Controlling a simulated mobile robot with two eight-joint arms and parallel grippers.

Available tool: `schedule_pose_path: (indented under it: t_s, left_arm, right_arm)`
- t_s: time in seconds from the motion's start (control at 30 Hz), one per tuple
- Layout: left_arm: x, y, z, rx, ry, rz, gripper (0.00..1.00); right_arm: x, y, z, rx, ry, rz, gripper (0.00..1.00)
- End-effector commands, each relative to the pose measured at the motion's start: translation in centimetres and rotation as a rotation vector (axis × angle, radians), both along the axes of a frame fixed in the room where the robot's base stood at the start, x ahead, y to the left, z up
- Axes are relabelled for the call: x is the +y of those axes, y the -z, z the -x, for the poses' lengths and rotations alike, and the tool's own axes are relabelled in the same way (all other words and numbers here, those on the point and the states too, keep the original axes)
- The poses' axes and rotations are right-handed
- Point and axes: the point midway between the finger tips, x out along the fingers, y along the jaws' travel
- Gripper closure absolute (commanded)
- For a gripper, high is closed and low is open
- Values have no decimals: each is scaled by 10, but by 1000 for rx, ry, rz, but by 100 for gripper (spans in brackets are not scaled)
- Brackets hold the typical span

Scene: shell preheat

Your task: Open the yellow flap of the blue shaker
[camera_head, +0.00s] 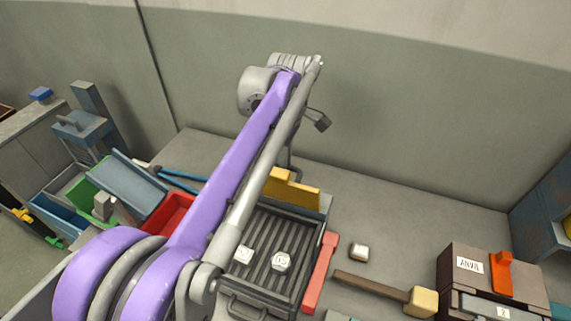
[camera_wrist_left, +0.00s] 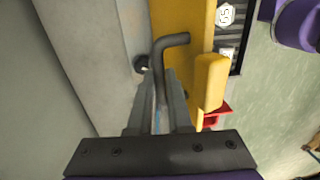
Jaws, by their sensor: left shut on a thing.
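The blue shaker (camera_head: 326,205) stands mid-table in the head view, with a dark ribbed floor and a blue-grey wall. Its yellow flap (camera_head: 291,189) stands along the back edge and looks upright. In the left wrist view the yellow flap (camera_wrist_left: 180,20) runs down the middle, with a grey bent lever (camera_wrist_left: 176,40) beside it. My left gripper (camera_wrist_left: 159,92) has its fingers around the lower part of this lever and is shut on it. My arm hides the left part of the shaker in the head view, and the left fingertips are not clear there. My right gripper is not in view.
White numbered pieces (camera_head: 281,261) lie in the shaker. Red, green and blue bins crowd the left. A wall stands behind.

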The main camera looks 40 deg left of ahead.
Motion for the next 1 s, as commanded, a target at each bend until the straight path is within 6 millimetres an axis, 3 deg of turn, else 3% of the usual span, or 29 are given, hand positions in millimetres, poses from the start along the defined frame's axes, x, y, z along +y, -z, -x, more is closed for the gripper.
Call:
schedule_pose_path:
  t_s: [0.2,0.5,1.0]
  left_arm:
    - [7,5,-29,120,1,29,100]
    - [14,13,-53,310,-1,72,100]
    - [17,18,-64,410,-1,96,100]
  right_arm:
    - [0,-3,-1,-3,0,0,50]
    - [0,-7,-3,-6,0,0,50]
    - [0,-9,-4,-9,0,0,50]
